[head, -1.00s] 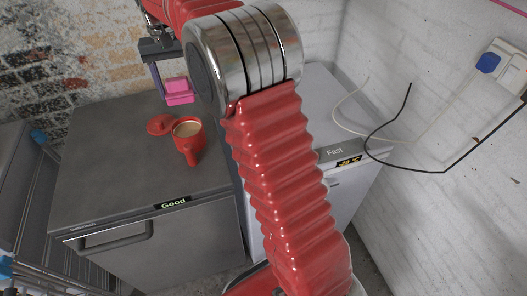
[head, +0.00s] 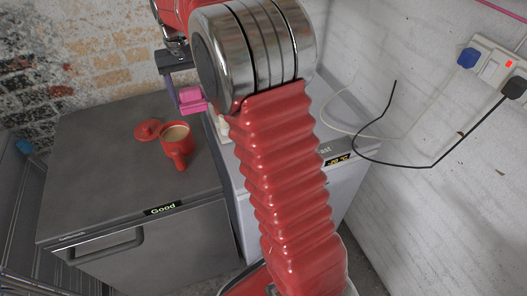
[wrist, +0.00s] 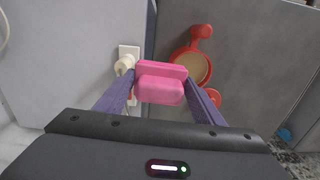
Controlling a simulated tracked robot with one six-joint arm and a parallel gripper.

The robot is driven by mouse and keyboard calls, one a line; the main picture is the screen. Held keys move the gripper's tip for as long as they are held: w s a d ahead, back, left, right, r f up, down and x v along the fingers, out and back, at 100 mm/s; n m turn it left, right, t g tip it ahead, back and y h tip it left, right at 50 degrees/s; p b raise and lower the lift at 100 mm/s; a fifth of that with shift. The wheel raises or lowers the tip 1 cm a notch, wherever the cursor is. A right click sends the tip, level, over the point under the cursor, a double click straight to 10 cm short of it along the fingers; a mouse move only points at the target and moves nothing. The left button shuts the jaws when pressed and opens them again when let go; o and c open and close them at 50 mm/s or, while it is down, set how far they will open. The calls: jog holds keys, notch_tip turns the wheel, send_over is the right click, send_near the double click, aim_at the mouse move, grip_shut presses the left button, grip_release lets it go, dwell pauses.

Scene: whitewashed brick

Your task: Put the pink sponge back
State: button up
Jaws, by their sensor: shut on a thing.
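My gripper (wrist: 161,88) is shut on the pink sponge (wrist: 162,84), which sits between its two purple fingers in the wrist view. In the head view the sponge (head: 192,100) hangs from my gripper, in the air at the back right of the grey cabinet top (head: 90,165), near its edge with the white appliance (head: 345,175). My arm hides part of that area. A small white object (wrist: 127,62) with a cream round part shows just left of the sponge in the wrist view, partly covered by a finger.
A red mug (head: 177,143) with brown liquid stands on the grey cabinet, its red lid (head: 149,131) beside it. A white wall on the right carries a socket (head: 495,68) with a black cable. The cabinet's left top is clear.

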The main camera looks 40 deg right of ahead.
jog(key=s+d+f, duration=0.3)
jog(key=s+d, duration=0.4)
jog(key=s+d+f, duration=0.3)
jog(key=s+d, duration=0.4)
jog(key=shift+d+f, duration=0.3)
jog(key=shift+s+f, duration=0.1)
jog(key=shift+s, duration=0.05)
jog(key=shift+f, duration=3.05)
jog(key=shift+f, duration=1.85)
